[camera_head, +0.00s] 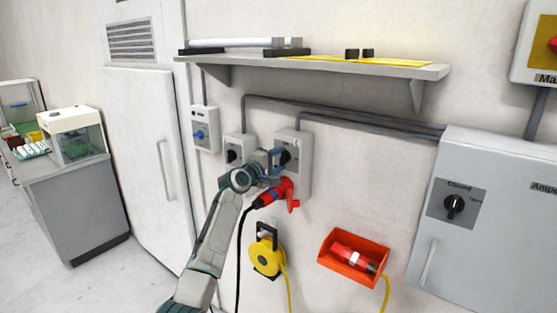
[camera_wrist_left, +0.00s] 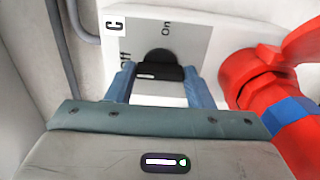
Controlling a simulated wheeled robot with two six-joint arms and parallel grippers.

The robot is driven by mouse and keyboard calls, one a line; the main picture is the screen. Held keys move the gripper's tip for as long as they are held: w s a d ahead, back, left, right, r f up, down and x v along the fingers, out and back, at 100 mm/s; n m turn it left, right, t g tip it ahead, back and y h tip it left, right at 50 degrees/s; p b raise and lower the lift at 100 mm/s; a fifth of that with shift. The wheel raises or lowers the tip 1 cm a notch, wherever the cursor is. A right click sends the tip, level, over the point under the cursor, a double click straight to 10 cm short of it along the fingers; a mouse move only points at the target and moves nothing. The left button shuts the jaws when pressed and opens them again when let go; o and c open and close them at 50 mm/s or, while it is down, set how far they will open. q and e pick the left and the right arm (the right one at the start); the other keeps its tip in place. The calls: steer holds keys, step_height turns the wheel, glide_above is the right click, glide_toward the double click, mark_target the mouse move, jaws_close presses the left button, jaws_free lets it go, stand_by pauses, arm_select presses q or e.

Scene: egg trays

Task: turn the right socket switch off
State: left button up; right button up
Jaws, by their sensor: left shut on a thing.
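The right socket box (camera_head: 301,150) is a grey box on the wall, and my left arm partly covers it. Its black rotary switch (camera_wrist_left: 160,64) shows in the left wrist view on a grey plate marked "On" and "Off". The knob's bar lies across that picture, with a white mark towards its left end, on the "Off" side. My left gripper (camera_head: 279,156) is at this switch. Its blue fingers (camera_wrist_left: 163,80) stand on either side of the knob and are shut on it. My right gripper is not in view.
A red plug (camera_head: 285,191) sits in the socket, close beside the gripper. The left socket box (camera_head: 234,146) is next to it. A shelf (camera_head: 325,65) is above; a yellow cable reel (camera_head: 267,255) and an orange bin (camera_head: 340,267) are below. A grey cabinet (camera_head: 495,195) stands right.

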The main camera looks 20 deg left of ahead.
arm_select(q)
steer(key=shift+f, duration=0.1)
steer(key=o, duration=1)
steer(key=shift+a, duration=0.1)
steer(key=shift+s, duration=0.1)
steer(key=shift+s+a+b, duration=0.2)
steer(key=shift+s+b, duration=0.2)
steer(key=shift+s, duration=0.15)
steer(key=b+v, duration=0.3)
steer(key=v, duration=0.5)
steer(key=shift+s+a, duration=0.15)
steer(key=shift+s+a+b, duration=0.15)
steer(key=shift+s+b, duration=0.15)
steer(key=shift+s, duration=0.3)
